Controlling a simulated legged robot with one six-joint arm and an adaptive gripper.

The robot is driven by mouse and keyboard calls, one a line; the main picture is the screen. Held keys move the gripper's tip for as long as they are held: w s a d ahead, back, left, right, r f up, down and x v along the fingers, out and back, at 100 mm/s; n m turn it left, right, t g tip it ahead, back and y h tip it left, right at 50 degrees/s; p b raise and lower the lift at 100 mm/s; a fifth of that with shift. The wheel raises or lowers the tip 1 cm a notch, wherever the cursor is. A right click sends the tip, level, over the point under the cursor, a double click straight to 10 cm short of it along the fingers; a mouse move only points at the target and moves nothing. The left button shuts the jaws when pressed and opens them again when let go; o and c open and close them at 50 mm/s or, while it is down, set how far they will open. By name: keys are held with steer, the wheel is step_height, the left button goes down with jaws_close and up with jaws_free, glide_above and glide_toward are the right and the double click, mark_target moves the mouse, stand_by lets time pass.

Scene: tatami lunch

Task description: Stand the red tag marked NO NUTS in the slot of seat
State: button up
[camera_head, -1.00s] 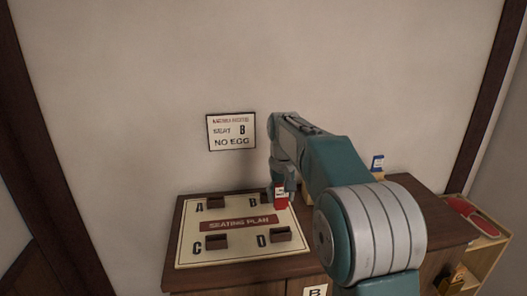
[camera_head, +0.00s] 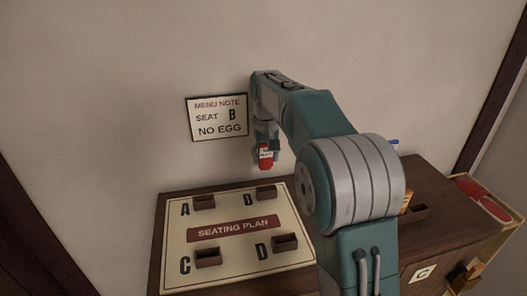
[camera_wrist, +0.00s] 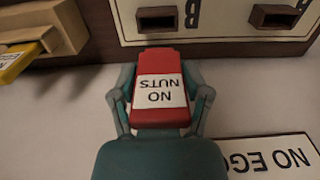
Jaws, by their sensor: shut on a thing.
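My gripper (camera_head: 266,148) is shut on the red tag (camera_head: 266,160), whose white label reads NO NUTS in the wrist view (camera_wrist: 160,92), upside down there. The tag is held in the air, above and apart from the seating plan board (camera_head: 176,236). The board has dark slots beside the letters A (camera_head: 203,202), B (camera_head: 266,192), C (camera_head: 207,258) and D (camera_head: 285,243). All four slots look empty. The tag appears above slot B in the head view. Slot B also shows in the wrist view (camera_wrist: 157,17).
A menu note (camera_head: 217,118) on the wall reads SEAT B, NO EGG. A yellow tag (camera_wrist: 20,62) sits in a wooden holder (camera_wrist: 68,25) in the wrist view. A red-lined tray (camera_head: 490,205) is at the far right. My arm hides part of the cabinet top.

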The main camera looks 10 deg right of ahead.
steer(key=shift+d+f, duration=0.1)
steer(key=shift+f, duration=2.85)
steer(key=shift+f, duration=1.55)
stand_by(0.5)
steer(key=o, duration=1)
steer(key=shift+r, duration=0.1)
steer(key=shift+r, duration=3.4)
steer(key=shift+s, duration=0.1)
